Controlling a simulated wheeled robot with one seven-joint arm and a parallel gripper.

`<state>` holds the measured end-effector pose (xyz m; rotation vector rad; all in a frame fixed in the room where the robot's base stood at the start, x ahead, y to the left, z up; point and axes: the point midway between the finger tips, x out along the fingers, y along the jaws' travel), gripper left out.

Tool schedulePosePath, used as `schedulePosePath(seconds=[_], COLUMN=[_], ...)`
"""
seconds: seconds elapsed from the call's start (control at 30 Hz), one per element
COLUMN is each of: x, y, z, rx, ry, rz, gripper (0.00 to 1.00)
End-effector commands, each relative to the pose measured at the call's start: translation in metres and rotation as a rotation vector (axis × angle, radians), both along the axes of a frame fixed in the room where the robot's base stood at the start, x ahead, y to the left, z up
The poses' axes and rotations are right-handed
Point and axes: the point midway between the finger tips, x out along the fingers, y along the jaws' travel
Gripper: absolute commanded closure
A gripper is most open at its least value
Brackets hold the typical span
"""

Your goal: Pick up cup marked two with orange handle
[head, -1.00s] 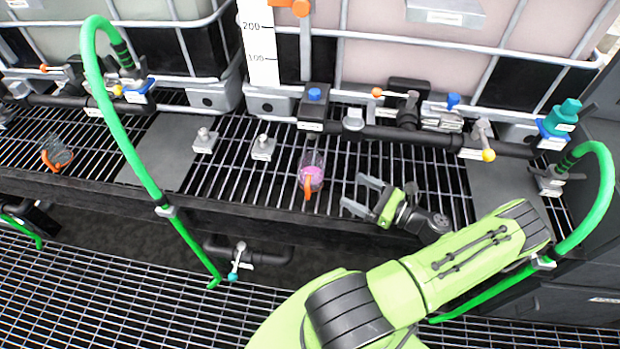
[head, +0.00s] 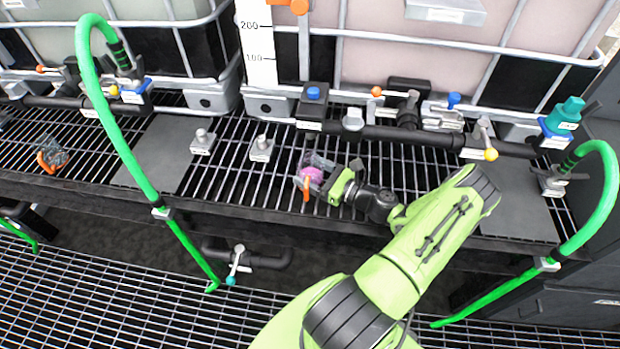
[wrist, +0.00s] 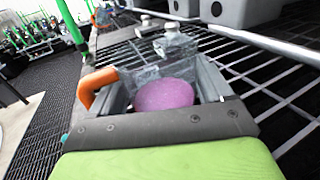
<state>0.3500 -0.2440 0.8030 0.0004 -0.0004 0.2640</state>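A clear cup (head: 313,175) with pink-purple contents and an orange handle stands on the grating shelf. In the wrist view the cup (wrist: 166,92) sits between my fingers, its orange handle (wrist: 97,84) sticking out to the left. No number on it is legible. My gripper (head: 307,171) is open around the cup, one finger on each side, and reaches in from the right. Whether the fingers touch the cup walls cannot be told. Another clear cup (head: 54,153) with an orange handle is at the far left of the shelf.
Valves and a dark pipe (head: 420,136) run along the back below the large tanks. Small metal fittings (head: 261,149) stand on the grating behind the cup. Green hoses (head: 125,140) arch at left and right.

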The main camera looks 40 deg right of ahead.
Motion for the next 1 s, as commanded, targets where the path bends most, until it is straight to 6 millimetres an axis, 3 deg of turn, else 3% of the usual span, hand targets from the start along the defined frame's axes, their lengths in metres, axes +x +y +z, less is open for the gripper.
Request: schedulePosePath(seconds=[0.03,0.27,0.57,0.8,1.0], x=[0.000,0.000,0.000,0.000,-0.045], y=[0.000,0.000,0.000,0.000,-0.014], z=[0.000,0.000,0.007,0.041,0.037], rx=[0.000,-0.001,-0.002,-0.002,-0.001], ry=[0.000,-0.001,-0.001,-0.001,0.001], rz=[0.000,0.000,0.000,0.000,-0.006], gripper=[0.29,0.65,0.65,0.65,0.65])
